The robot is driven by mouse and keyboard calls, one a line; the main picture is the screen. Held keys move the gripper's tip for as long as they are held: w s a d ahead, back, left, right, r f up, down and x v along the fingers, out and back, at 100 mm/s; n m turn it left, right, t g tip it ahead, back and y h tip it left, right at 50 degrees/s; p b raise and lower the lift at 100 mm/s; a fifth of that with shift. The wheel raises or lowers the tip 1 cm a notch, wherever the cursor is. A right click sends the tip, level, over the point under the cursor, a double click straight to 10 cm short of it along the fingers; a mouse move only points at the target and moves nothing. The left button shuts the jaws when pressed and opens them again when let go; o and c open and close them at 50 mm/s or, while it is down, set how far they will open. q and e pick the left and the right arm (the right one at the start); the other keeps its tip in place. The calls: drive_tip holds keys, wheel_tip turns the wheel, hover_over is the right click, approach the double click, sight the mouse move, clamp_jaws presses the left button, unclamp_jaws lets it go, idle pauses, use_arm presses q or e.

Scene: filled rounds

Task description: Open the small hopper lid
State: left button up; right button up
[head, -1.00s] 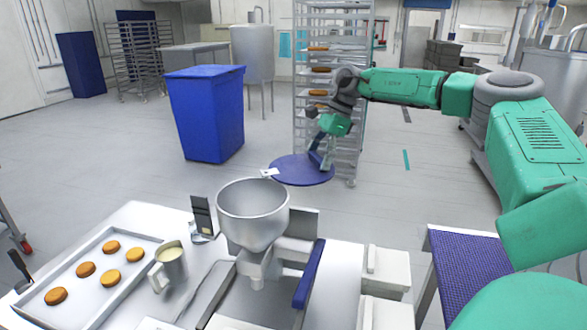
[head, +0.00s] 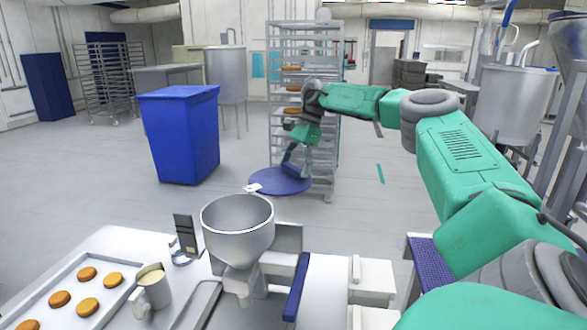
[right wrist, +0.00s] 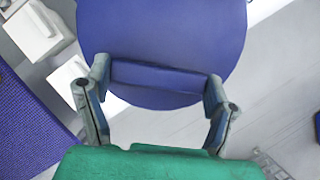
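The small hopper (head: 238,217) is a grey metal bowl on the front bench, and its mouth shows uncovered. The lid (head: 282,181) is a round blue disc just behind and right of the hopper rim, with a small white tab at its near left edge. In the right wrist view the lid (right wrist: 160,35) fills the upper middle, with a blue bar handle (right wrist: 160,77) across it. My right gripper (head: 294,167) is at the lid, its fingers spread wide and meeting the two ends of the handle. My left gripper is not in view.
A tray of biscuits (head: 62,280) and a mug (head: 152,290) stand on the bench left of the hopper. White boxes (head: 372,278) and a blue belt (head: 427,262) are to the right. A blue bin (head: 180,135) and a rack (head: 325,110) stand behind on open floor.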

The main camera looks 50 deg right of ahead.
drive_tip(key=o, duration=0.4)
drive_tip(key=shift+s+a+f, duration=0.1)
drive_tip(key=shift+f, duration=0.15)
drive_tip(key=shift+r, duration=0.1)
drive_tip(key=v, duration=1.2)
drive_tip(key=shift+w, duration=0.3)
